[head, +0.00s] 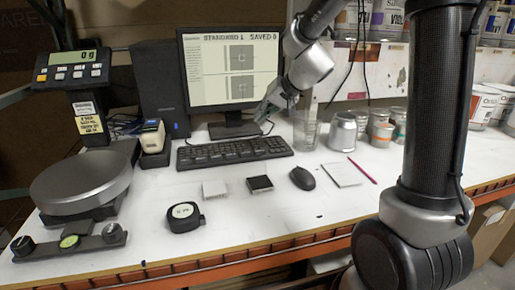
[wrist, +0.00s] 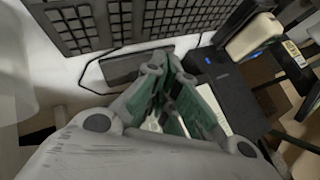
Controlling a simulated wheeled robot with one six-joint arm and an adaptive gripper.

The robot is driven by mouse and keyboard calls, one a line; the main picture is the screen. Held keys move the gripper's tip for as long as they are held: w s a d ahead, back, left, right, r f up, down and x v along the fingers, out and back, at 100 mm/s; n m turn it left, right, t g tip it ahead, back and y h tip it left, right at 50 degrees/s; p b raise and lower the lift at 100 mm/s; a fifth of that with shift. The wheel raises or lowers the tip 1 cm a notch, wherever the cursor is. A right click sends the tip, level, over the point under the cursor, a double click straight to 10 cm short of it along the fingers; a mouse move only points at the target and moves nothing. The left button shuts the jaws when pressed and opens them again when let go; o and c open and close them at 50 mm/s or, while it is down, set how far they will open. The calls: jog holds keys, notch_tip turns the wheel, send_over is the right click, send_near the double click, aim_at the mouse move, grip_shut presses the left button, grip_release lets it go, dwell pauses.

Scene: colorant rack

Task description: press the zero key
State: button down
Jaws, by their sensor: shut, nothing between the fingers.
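The zero key belongs to the scale's keypad unit (head: 72,68), a dark box with a green display reading 0 g at the far left in the head view. The scale (head: 80,183) has a round grey pan below the unit, which is empty. My gripper (head: 263,117) is in front of the monitor's lower right, above the keyboard, well to the right of the keypad unit. Its fingertips meet in the wrist view (wrist: 163,64), shut and empty. The keypad is not clearly visible there.
The monitor (head: 232,70) and keyboard (head: 235,151) stand mid-bench. A computer tower (head: 157,88) and a handheld device in its dock (head: 152,140) stand between the scale and monitor. A glass beaker (head: 306,131) and cans are right of my gripper.

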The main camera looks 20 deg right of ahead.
aim_at(262, 149)
jog(key=shift+w+d+n, duration=0.1)
jog(key=shift+n, duration=0.2)
jog(key=shift+f, duration=0.1)
jog(key=shift+f, duration=4.25)
jog(key=shift+f, duration=0.15)
jog(key=shift+f, duration=0.3)
jog(key=shift+f, duration=0.35)
jog(key=shift+r, duration=0.8)
